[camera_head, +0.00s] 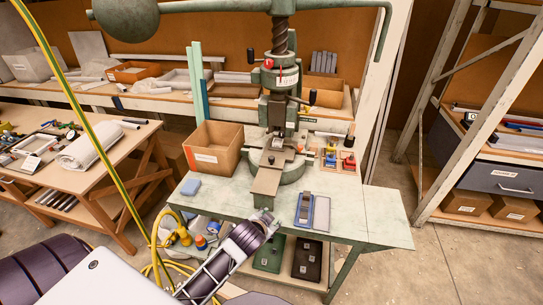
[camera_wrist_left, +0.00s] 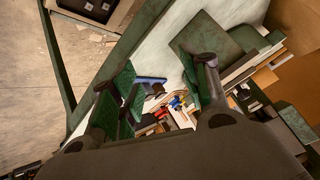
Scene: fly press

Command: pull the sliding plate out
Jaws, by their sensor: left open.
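The sliding plate (camera_head: 268,182) is a flat brownish-grey plate sticking out toward me from the base of the green fly press (camera_head: 283,110). My left gripper (camera_head: 266,217) is just in front of the plate's near end, at the bench's front edge. In the left wrist view its two fingers (camera_wrist_left: 162,82) stand apart with nothing gripped between them. A dark flat plate (camera_wrist_left: 200,32), seemingly the sliding plate, shows behind the right-hand finger. I cannot tell whether that finger touches it. My right gripper is not in view.
The green bench (camera_head: 370,215) carries a cardboard box (camera_head: 214,148) left of the press. A blue holder (camera_head: 304,208) and a wooden tray (camera_head: 340,160) lie to its right. A yellow cable (camera_head: 92,125) crosses the left side. The bench's right end is clear.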

